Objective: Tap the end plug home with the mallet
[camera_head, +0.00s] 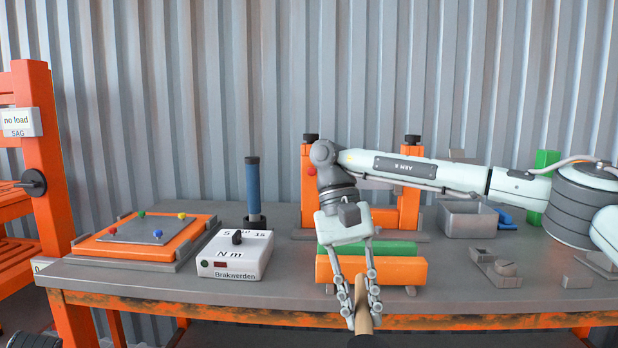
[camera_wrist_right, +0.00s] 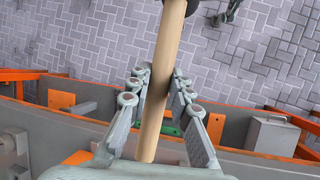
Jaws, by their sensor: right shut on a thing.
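My right gripper (camera_head: 362,300) is shut on the light wooden handle of the mallet, in front of the bench's front edge. The handle (camera_wrist_right: 157,90) runs up between the fingers in the right wrist view, where the gripper (camera_wrist_right: 155,100) also shows. Only a dark part of the mallet head (camera_wrist_right: 188,5) shows, cut off by the frame's top edge. An orange beam (camera_head: 405,271) lies behind the gripper, with a green beam (camera_head: 390,248) behind it. I cannot make out the end plug. A small grey shape (camera_wrist_right: 228,12) over the floor looks like my left gripper; its jaws are unclear.
The grey bench (camera_head: 150,283) has an orange front edge. A white torque box (camera_head: 235,256) and a blue-handled tool (camera_head: 253,187) stand left of the gripper. A grey bin (camera_head: 468,219) and small grey blocks (camera_head: 497,268) are on the right. An orange rack (camera_head: 45,165) stands far left.

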